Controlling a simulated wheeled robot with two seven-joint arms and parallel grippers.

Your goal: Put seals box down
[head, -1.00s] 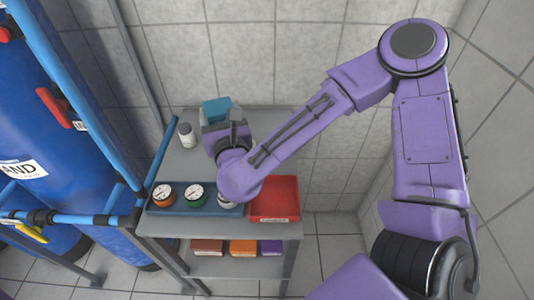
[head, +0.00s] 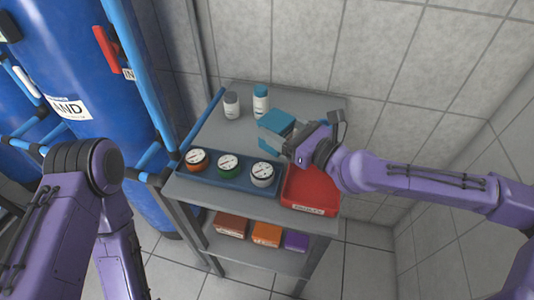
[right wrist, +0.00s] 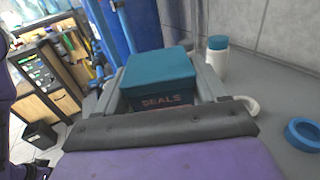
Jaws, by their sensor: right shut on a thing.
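The seals box (head: 277,124) is a teal-lidded box above the right part of the grey shelf top (head: 222,137). My right gripper (head: 291,137) is shut on it, reaching in from the right. In the right wrist view the box (right wrist: 158,70) sits between the two fingers, and its front reads "SEALS". My right gripper (right wrist: 160,98) hides the lower part of its front. I cannot tell whether its base touches the shelf. My left arm shows at the lower left, but its gripper is outside the picture.
A blue tray (head: 212,178) with three gauges lies along the shelf's front edge. A red bin (head: 310,192) is beside it. A grey-capped bottle (head: 231,105) and a teal-capped bottle (head: 261,101) stand at the back. Coloured boxes (head: 266,233) sit on the lower shelf. Blue tanks (head: 75,70) stand left.

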